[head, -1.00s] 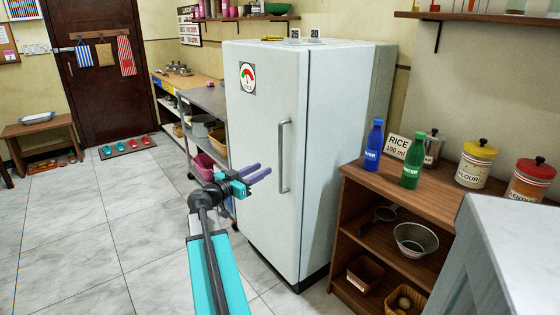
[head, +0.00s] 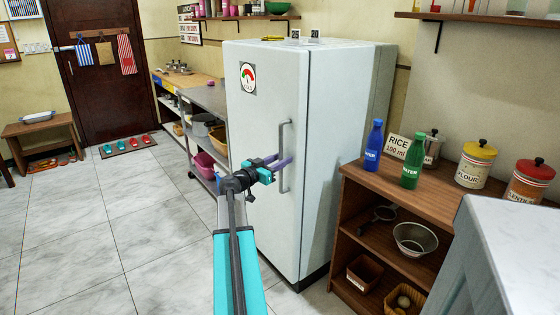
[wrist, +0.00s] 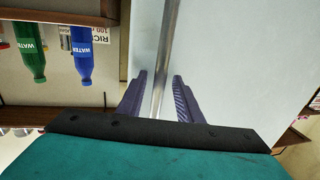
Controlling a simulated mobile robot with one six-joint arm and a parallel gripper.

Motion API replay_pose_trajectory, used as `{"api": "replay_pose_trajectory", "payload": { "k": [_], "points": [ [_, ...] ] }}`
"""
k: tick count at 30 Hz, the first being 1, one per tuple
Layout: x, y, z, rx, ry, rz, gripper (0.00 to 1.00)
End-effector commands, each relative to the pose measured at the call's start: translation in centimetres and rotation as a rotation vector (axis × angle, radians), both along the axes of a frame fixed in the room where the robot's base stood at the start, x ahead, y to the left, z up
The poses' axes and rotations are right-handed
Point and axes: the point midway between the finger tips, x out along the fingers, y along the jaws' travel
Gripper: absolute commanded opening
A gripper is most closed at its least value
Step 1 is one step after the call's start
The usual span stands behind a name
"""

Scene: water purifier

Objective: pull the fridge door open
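The fridge (head: 262,140) is a tall pale blue-white cabinet, and its door looks closed. The door also fills the middle of the wrist view (wrist: 235,60). A vertical metal handle (head: 285,135) runs along the right side of the door front. My gripper (head: 284,161) is at the lower part of the handle. In the wrist view my gripper (wrist: 160,85) has its two purple fingers apart, one on each side of the handle bar (wrist: 165,60). A gap shows between the bar and each finger, so the gripper is around the handle without gripping it.
A wooden shelf unit (head: 345,250) stands right of the fridge, with blue (head: 374,145) and green (head: 412,160) bottles on top. A pale counter (head: 515,250) is at the lower right. The tiled floor (head: 90,235) to the left is clear.

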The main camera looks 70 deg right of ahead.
Motion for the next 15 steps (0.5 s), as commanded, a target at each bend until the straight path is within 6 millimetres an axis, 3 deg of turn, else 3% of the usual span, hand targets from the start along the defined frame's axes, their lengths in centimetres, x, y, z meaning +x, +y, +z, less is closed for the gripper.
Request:
{"api": "replay_pose_trajectory", "payload": {
  "k": [8, 13, 15],
  "points": [
    [-0.06, -0.04, 0.0, 0.0, 0.0, 0.0, 0.31],
    [-0.05, -0.04, 0.01, 0.0, 0.0, 0.0, 0.02],
    [-0.03, -0.04, 0.01, 0.0, 0.0, 0.0, 0.0]
  ]
}}
